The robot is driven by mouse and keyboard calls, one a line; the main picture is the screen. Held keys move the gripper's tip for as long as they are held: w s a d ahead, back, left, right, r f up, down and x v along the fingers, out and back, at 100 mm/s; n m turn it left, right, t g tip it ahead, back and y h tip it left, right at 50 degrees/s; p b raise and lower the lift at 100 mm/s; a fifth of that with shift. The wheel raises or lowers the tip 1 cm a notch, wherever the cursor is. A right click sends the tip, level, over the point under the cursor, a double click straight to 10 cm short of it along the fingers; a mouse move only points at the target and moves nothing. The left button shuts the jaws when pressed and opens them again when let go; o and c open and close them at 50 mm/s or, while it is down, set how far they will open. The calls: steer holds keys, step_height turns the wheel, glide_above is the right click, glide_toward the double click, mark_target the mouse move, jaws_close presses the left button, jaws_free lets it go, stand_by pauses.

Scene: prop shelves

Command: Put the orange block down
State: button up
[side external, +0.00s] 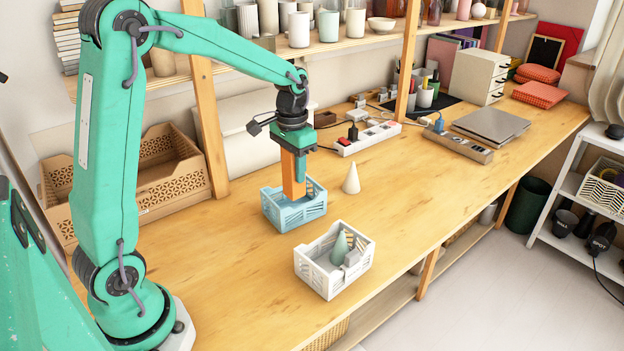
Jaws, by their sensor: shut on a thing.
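The orange block (291,176) is a tall upright piece. My gripper (296,152) is shut on its upper part and points straight down. The lower end of the block is over or within the blue crate (284,217) on the wooden table. The crate's front wall hides part of the crate's inside, so I cannot tell whether the block touches its floor.
A white crate (335,281) in front holds a grey-green cone (340,247) and a pale piece. A cream cone (351,179) stands on the table right of the blue crate. Power strips (368,138) lie behind. The table's right side has free room.

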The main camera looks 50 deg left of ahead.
glide_above(321, 248)
steer(key=s+d, duration=0.3)
steer(key=shift+n, duration=0.4)
steer(key=shift+s+d+f, duration=0.1)
steer(key=shift+d+f, duration=0.05)
steer(key=shift+f, duration=1.5)
steer(key=shift+d+f, duration=0.15)
steer(key=shift+f, duration=1.5)
steer(key=shift+s+d+f, duration=0.1)
steer(key=shift+d+f, duration=0.05)
steer(key=shift+f, duration=1.5)
steer(key=shift+f, duration=0.15)
steer(key=o, duration=0.8)
steer(key=shift+c, duration=0.2)
step_height(321, 248, up, 12)
steer(key=shift+r, duration=0.2)
